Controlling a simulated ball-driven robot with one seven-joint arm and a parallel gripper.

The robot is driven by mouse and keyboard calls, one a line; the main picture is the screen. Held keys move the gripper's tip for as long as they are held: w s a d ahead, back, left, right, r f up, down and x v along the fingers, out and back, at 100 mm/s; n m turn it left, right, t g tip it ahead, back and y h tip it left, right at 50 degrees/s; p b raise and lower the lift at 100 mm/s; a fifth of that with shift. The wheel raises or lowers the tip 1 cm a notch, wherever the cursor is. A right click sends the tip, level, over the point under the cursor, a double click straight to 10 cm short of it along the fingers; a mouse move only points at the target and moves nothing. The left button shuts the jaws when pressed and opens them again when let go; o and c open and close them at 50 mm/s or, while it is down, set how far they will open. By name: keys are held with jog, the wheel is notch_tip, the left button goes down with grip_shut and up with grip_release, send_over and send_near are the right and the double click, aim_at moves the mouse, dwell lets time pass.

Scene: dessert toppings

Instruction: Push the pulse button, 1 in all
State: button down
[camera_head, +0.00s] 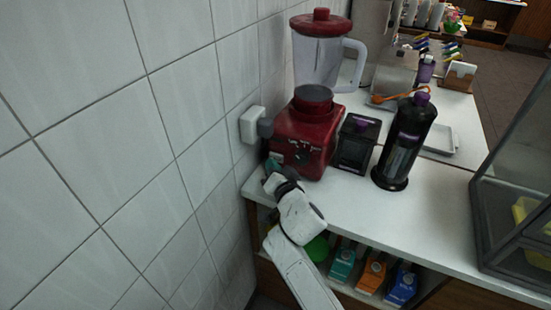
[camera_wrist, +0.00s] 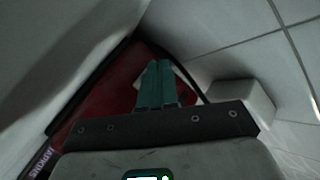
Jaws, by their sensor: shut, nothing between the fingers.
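The red blender (camera_head: 304,139) stands on the white counter against the tiled wall, with its clear jug and red lid on top. Its base fills the upper middle of the wrist view (camera_wrist: 98,97). My gripper (camera_head: 272,164) is at the lower left of the blender's base, close to its front. In the wrist view my gripper's teal fingers (camera_wrist: 158,82) are together with nothing between them, and point at the red base. A small pale patch shows just beside the fingertips. I cannot make out the pulse button clearly, nor whether the fingertips touch it.
A white wall socket box (camera_head: 251,125) is left of the blender. A small black container (camera_head: 356,144) and a tall black bottle (camera_head: 405,141) stand to its right. A glass case (camera_head: 515,180) is at far right. The counter front (camera_head: 340,205) is clear.

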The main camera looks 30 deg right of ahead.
jog(key=shift+w+d, duration=0.25)
jog(key=shift+d, duration=0.15)
dwell(0.8)
jog(key=shift+s+a+b, duration=0.5)
jog(key=shift+s+a, duration=0.05)
jog(key=shift+a, duration=0.15)
jog(key=shift+s+a+f+b, duration=0.2)
jog(key=shift+s+a+b, duration=0.15)
jog(key=shift+a+b, duration=0.2)
jog(key=shift+s+a+b, duration=0.45)
jog(key=shift+a, duration=0.15)
jog(key=shift+s+a+b, duration=0.4)
jog(key=shift+a, duration=0.2)
jog(key=shift+s+a+r, duration=0.2)
jog(key=shift+s+a, duration=0.05)
jog(key=shift+a, duration=0.05)
